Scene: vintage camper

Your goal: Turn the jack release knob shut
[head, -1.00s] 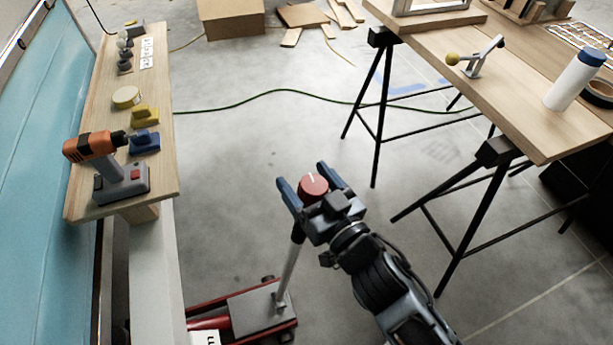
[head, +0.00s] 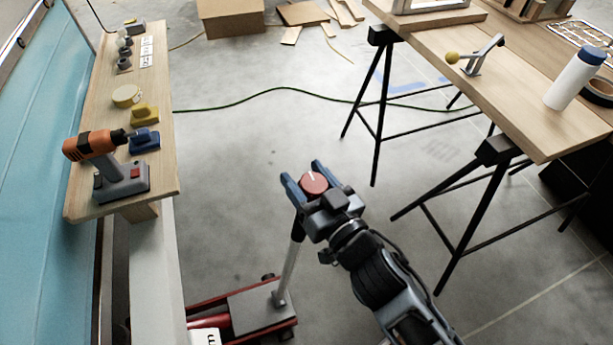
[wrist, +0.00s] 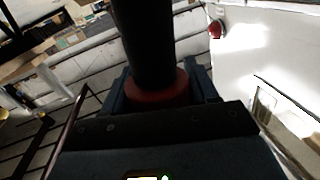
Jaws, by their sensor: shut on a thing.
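The jack release knob (head: 313,183) is a round red knob with a white line on its top face, at the top of the jack's handle. The handle (head: 290,262) slants up from the red floor jack (head: 222,307) at the bottom of the head view. My gripper (head: 303,175) has one finger on each side of the knob and is shut on it. In the wrist view the red knob (wrist: 158,92) sits between my fingers, with a dark shaft rising in front of it. The finger contact faces are hidden.
A wooden shelf (head: 88,193) at left holds an orange drill (head: 95,145) and small items. A wooden worktable (head: 540,135) on black trestles stands at right with a white bottle (head: 572,82). A green cable (head: 230,105) crosses the open concrete floor.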

